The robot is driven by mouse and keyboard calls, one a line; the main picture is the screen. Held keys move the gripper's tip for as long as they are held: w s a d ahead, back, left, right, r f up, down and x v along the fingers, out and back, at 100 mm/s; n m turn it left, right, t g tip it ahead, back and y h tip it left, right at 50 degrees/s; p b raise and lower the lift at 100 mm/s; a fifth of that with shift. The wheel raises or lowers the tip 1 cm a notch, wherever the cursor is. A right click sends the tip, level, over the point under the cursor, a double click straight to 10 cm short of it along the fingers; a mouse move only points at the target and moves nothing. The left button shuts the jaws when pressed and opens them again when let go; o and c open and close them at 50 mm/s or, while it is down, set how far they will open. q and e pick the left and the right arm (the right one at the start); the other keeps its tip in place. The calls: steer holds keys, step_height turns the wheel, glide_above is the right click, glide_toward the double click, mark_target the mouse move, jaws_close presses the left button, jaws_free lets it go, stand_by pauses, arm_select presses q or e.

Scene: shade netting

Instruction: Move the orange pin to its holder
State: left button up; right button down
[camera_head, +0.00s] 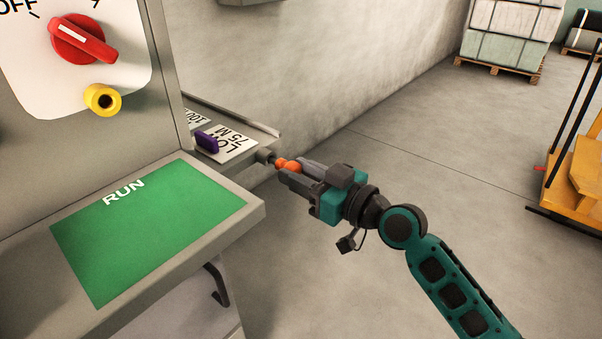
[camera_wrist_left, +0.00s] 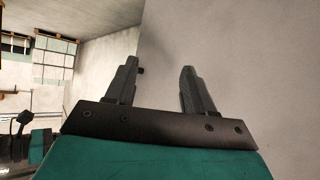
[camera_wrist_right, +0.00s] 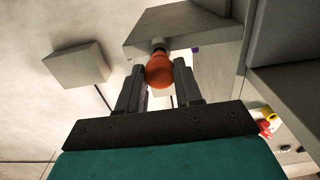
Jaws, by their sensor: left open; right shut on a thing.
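The orange pin (camera_head: 287,163) is at the end of the grey ledge, beside a dark grey cylindrical socket (camera_head: 265,156) on the ledge's edge. My right gripper (camera_head: 293,170) is shut on the pin's orange knob. In the right wrist view the round orange knob (camera_wrist_right: 159,70) sits between the fingertips, with a grey collar (camera_wrist_right: 159,45) beyond it. Whether the pin's shaft is inside the socket is hidden. My left gripper (camera_wrist_left: 158,78) is open and empty in the left wrist view, near a plain grey surface; the head view does not show it.
A panel with a red knob (camera_head: 82,40) and yellow ring (camera_head: 102,98) stands left, above a green RUN plate (camera_head: 150,225). The floor at right is clear up to a yellow cart (camera_head: 575,180).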

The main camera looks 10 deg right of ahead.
steer(key=shift+w+a, duration=0.4)
steer(key=shift+w, duration=0.1)
stand_by(0.4)
steer(key=shift+w+a, duration=0.2)
steer(key=shift+w, duration=0.1)
steer(key=c, duration=0.7)
jaws_free()
steer(key=shift+s, duration=0.1)
steer(key=shift+s+d, duration=0.25)
steer(key=shift+b+v, duration=0.85)
steer(key=shift+v, duration=5.15)
